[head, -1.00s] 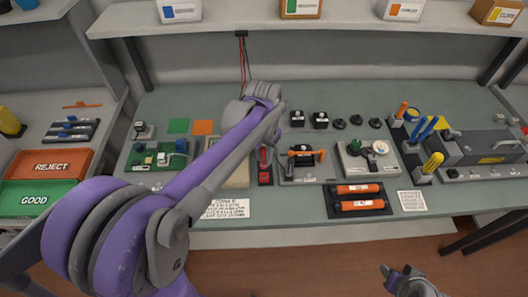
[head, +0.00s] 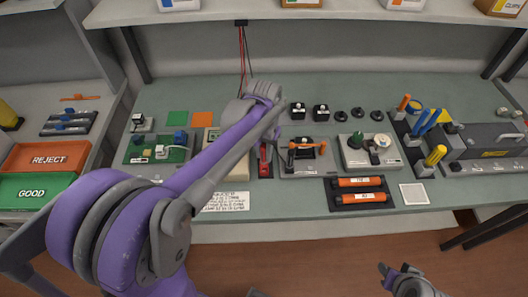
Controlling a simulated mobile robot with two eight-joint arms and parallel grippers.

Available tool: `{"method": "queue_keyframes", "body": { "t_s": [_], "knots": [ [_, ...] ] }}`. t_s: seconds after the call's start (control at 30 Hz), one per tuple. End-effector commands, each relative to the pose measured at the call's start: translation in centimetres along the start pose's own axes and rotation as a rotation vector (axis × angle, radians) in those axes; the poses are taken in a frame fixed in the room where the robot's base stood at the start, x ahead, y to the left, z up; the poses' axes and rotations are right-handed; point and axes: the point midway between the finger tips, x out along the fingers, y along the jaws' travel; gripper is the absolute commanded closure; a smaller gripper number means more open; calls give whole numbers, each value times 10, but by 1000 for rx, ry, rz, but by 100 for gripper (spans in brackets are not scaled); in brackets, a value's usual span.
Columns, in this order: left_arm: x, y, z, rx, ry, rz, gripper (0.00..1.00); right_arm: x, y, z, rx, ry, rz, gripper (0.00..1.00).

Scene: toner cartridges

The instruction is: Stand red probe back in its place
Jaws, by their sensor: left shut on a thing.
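My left arm reaches over the bench from the lower left, and its wrist is above the middle of the bench. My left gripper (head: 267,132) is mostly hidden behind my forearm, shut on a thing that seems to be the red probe. A narrow red shape (head: 264,153) shows just right of my forearm, at a small dark and red block (head: 265,171). I cannot tell where probe and block meet, or whether the probe is upright. Red and black leads (head: 243,55) hang down behind my wrist. My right gripper (head: 396,271) is empty, its fingertips apart, low in front of the bench.
Right of the red block stands a grey fixture (head: 300,170) with an orange-handled part. A tray (head: 342,207) with two orange cartridges lies in front. A green circuit board (head: 140,153) is left of my forearm. The REJECT (head: 30,157) and GOOD (head: 20,188) bins are far left.

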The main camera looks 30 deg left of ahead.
Motion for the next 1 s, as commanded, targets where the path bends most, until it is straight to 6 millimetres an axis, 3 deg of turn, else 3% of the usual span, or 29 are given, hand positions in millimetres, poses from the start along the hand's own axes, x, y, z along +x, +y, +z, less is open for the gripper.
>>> {"method": "queue_keyframes", "body": {
  "t_s": [1.0],
  "knots": [
    [21,0,0,0,0,0,100,13,0,13,0,-11,0,57]
  ]
}}
